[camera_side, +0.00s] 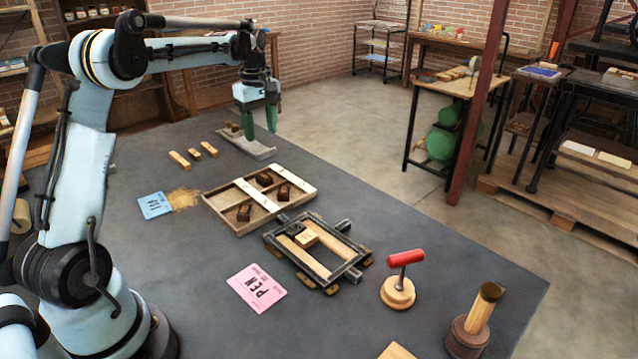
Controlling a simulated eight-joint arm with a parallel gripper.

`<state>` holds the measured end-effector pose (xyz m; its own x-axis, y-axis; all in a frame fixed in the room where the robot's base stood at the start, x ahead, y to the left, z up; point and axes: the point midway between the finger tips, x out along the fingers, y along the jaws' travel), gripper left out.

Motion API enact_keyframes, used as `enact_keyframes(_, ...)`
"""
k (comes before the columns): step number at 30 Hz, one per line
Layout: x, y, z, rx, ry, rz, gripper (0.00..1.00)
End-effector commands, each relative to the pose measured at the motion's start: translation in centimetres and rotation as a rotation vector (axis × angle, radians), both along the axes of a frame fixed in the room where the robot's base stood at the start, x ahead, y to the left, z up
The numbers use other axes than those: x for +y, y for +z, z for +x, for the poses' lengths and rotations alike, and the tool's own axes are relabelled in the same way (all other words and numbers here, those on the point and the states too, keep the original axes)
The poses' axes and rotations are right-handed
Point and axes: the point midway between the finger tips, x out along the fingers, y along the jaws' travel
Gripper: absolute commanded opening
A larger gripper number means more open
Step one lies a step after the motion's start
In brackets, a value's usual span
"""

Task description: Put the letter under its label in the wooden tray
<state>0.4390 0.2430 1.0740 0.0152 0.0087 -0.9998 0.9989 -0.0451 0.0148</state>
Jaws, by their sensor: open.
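The wooden tray (216,213) lies mid-table with a few compartments. Three dark brown blocks, which may be letters, are in it: one at the back (265,179), one at the right (284,193) and one at the front (244,213). Labels on the tray are too small to read. My gripper (261,128) points down, with its green fingers apart, behind the tray. It is above or beside a shallow grey holder (252,147) at the table's back edge. I see nothing between the fingers.
Several small wooden strips (194,154) lie left of the holder. A dark frame (347,272) with a marked light block (308,238) stands right of the tray.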

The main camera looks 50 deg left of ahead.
Motion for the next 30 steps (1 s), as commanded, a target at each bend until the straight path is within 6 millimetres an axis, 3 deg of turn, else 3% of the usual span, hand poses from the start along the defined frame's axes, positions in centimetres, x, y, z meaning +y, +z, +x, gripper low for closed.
enact_keyframes(8, -7.5, 3.4, -1.7, -0.118, -0.362, 0.079, 0.56)
enact_keyframes(15, -14.1, 4.5, -5.2, -0.235, -0.721, 0.178, 0.56)
enact_keyframes(24, -20.7, 2.9, -10.9, -0.373, -1.154, 0.331, 0.56)
enact_keyframes(30, -23.3, 0.7, -13.8, -0.445, -1.374, 0.428, 0.56)
